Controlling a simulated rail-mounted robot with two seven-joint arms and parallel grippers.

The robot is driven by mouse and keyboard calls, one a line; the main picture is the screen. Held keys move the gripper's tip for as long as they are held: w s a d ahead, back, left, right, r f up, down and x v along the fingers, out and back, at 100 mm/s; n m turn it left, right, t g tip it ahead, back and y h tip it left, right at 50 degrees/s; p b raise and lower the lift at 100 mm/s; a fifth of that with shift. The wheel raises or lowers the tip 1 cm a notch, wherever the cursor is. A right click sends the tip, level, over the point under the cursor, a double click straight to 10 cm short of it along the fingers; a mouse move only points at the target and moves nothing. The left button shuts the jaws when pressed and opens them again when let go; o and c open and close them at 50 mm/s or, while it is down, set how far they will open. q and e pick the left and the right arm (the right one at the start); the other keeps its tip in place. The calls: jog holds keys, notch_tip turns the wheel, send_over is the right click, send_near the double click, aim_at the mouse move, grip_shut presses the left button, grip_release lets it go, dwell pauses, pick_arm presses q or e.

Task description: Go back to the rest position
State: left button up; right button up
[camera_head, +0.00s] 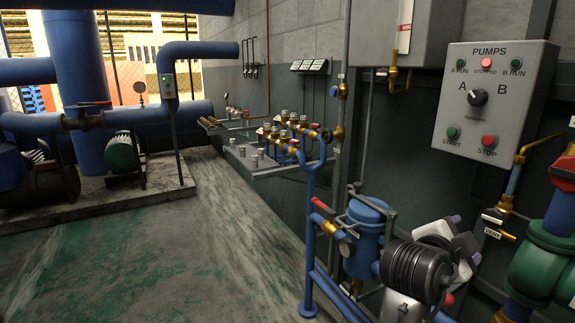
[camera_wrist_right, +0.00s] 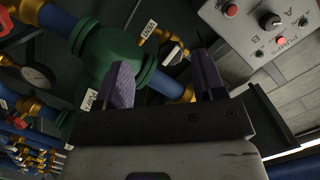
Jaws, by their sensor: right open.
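My right gripper (camera_wrist_right: 166,84) is open and empty, its two purple fingers apart at the middle of the right wrist view. Beyond the fingers are a green pipe fitting (camera_wrist_right: 108,52) and a brass valve with a white tag (camera_wrist_right: 152,30). In the head view my right arm (camera_head: 418,272) rises from the bottom right, in front of the blue canister (camera_head: 366,238) and left of the green fitting (camera_head: 545,262). My left arm and gripper are not in view.
The grey PUMPS control box (camera_head: 495,95), with knob and buttons, is on the right wall. Blue pipes with a red-handled valve (camera_head: 322,205) stand close left of my arm. A brass manifold (camera_head: 292,132) is farther back. The floor (camera_head: 190,255) at left is clear.

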jog(key=s+a+r+n+t+y+p, duration=0.3)
jog(key=a+n+t+y, duration=0.5)
jog(key=n, duration=0.6)
jog(key=s+a+f+n+g+y+p, duration=0.2)
jog(key=s+f+n+g+y+p, duration=0.1)
jog(key=s+f+n+y+p, duration=0.4)
jog(key=s+f+g+p, duration=0.4)
jog(key=s+p, duration=0.3)
jog(key=s, duration=0.3)
jog(key=s+f+n+g+h+p, duration=0.1)
jog(key=s+f+g+p, duration=0.25)
jog(key=s+p, duration=0.4)
jog(key=s+f+g+p, duration=0.3)
jog(key=s+f+p, duration=0.2)
jog(key=s, duration=0.6)
notch_tip(320, 180, up, 38)
jog(key=p, duration=3.7)
jog(key=shift+w+d+f+p, duration=0.2)
jog(key=shift+w+p, duration=0.1)
